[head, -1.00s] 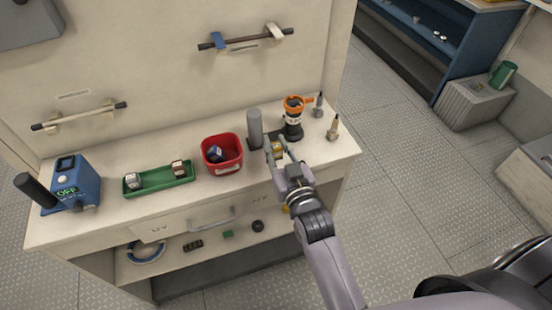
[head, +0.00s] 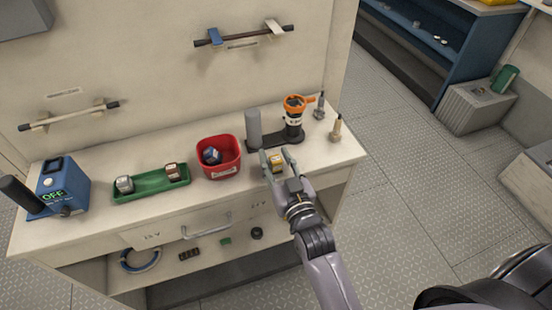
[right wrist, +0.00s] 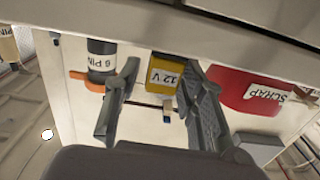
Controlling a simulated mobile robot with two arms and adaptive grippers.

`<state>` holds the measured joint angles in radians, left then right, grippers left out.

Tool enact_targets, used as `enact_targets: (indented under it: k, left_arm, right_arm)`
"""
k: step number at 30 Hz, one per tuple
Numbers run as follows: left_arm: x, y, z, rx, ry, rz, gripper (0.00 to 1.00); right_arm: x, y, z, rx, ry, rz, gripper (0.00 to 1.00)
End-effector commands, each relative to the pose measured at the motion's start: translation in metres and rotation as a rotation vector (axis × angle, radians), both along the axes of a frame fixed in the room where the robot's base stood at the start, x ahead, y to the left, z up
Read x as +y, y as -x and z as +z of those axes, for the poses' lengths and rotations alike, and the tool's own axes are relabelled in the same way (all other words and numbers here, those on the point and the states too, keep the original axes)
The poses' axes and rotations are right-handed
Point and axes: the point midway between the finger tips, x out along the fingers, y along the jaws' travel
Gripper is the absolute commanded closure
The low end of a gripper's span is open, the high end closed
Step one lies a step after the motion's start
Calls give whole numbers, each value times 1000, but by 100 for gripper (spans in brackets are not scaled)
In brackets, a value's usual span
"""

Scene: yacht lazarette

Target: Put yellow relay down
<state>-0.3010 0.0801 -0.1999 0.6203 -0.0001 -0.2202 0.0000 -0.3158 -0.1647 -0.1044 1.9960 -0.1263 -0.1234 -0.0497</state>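The yellow relay (head: 276,161), a small yellow block with a dark part, sits on the white counter near its front edge. In the right wrist view the relay (right wrist: 166,76) shows a white "12 V" label. My right gripper (head: 278,162) has one finger on each side of it. In the right wrist view its fingers (right wrist: 160,88) stand apart, with a clear gap on the relay's left; the right finger is very close to it or touching. My left gripper is not in view.
Left of the relay stand a red scrap bin (head: 234,168) and a green tray (head: 148,190) with two relays. A blue device (head: 66,184) is far left.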

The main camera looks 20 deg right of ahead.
Motion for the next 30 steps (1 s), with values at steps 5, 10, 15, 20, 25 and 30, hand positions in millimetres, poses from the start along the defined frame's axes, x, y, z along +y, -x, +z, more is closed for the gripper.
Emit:
enact_targets:
  k: [5, 10, 15, 20, 25, 30]
  left_arm:
    - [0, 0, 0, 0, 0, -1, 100]
    - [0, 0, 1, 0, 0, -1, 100]
    - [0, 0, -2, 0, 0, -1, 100]
    - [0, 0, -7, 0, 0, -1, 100]
    - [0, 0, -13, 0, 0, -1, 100]
    - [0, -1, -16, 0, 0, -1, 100]
  right_arm:
    - [0, 0, 0, 0, 0, 0, 58]
    - [0, 0, 2, -1, 0, 0, 58]
    - [0, 14, 1, 2, 0, 1, 58]
    - [-2, 46, 0, 5, 0, 0, 58]
    - [-2, 82, 1, 4, 0, 1, 58]
    - [-4, 106, 2, 3, 0, 0, 58]
